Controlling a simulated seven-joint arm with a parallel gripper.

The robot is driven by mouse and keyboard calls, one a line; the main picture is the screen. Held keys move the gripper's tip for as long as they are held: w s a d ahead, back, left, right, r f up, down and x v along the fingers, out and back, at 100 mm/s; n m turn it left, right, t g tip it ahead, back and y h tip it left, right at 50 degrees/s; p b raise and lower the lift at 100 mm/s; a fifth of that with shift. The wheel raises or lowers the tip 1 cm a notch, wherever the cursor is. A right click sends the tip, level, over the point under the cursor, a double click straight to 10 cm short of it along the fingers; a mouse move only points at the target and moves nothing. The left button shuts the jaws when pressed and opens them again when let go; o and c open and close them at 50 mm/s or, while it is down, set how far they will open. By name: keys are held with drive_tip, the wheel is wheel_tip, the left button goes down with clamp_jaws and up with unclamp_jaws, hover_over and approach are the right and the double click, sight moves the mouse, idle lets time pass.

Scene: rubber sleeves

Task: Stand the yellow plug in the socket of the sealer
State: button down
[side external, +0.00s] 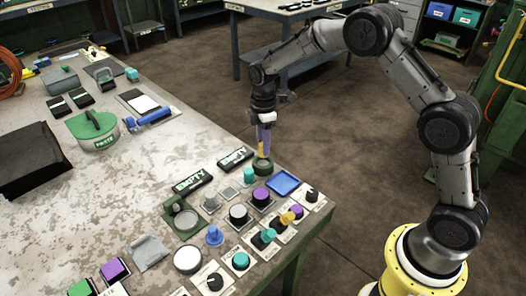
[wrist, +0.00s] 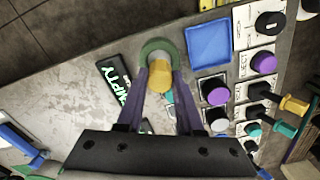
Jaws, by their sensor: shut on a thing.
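My gripper (wrist: 160,82) has purple fingers and is shut on a yellow plug (wrist: 159,86), seen between the fingertips in the wrist view. The plug also shows as a yellow strip (side external: 261,150) below the wrist in the side external view. It is upright or nearly so. Directly under it is a round dark green holder (side external: 263,167), which shows as a green ring (wrist: 160,46) with a pale grey inside in the wrist view. I cannot tell whether the plug's lower end touches or enters it. A green device with a round pale opening (side external: 187,221) stands to the left; which is the sealer is unclear.
A blue tray (side external: 284,183) lies right of the green holder. Plates labelled EMPTY (side external: 193,180) lie to its left. Several coloured knobs and buttons, one yellow (side external: 287,218), crowd the table's near corner.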

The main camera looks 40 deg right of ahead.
drive_tip(key=shift+f, duration=1.65)
drive_tip(key=shift+f, duration=0.1)
drive_tip(key=c, duration=0.5)
unclamp_jaws()
drive_tip(key=shift+c, duration=0.2)
